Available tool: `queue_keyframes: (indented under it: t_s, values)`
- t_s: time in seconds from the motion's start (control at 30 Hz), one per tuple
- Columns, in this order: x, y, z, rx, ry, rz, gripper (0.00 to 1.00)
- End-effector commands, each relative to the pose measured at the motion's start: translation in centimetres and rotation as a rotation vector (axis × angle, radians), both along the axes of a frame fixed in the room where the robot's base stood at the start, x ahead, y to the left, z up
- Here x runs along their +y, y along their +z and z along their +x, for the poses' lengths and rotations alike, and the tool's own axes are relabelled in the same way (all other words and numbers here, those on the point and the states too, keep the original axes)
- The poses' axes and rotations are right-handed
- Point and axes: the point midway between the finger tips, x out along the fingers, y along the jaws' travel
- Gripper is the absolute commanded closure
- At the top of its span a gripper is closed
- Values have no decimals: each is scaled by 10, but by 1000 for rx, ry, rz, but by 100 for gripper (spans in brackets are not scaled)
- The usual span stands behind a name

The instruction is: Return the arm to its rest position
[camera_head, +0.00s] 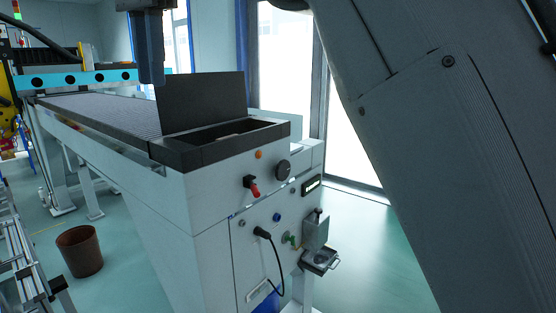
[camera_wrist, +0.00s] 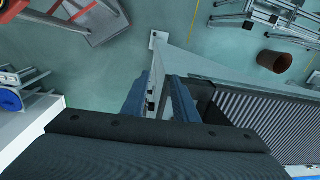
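My gripper (camera_head: 152,80) hangs at the top of the head view, above and behind the raised dark lid of the panel fixture. In the wrist view my gripper (camera_wrist: 159,98) shows two blue-grey fingers apart with nothing held between them. My large grey arm link (camera_head: 440,130) fills the right of the head view. The white panel fixture (camera_head: 205,220) stands in the middle, with a dark open box (camera_head: 230,150) on top and its lid (camera_head: 200,103) upright. My gripper appears clear of the fixture, but the exact distance is hard to tell.
The fixture's front has a red handle (camera_head: 254,190), a black knob (camera_head: 283,170), a plugged black cable (camera_head: 275,250) and a small open metal cover (camera_head: 315,232). A ribbed conveyor (camera_head: 110,112) runs back left. A brown bin (camera_head: 80,252) stands on the floor. Floor at right is clear.

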Motion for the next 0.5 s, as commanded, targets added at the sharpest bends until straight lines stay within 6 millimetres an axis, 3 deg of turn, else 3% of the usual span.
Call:
queue_keyframes:
  t_s: [0.27, 0.37, 0.5]
  values:
    - [-40, -65, 42, -9, 64, -6, 74]
    - [-66, -101, 60, -14, 100, -10, 74]
    - [-121, -172, 83, -27, 170, -16, 74]
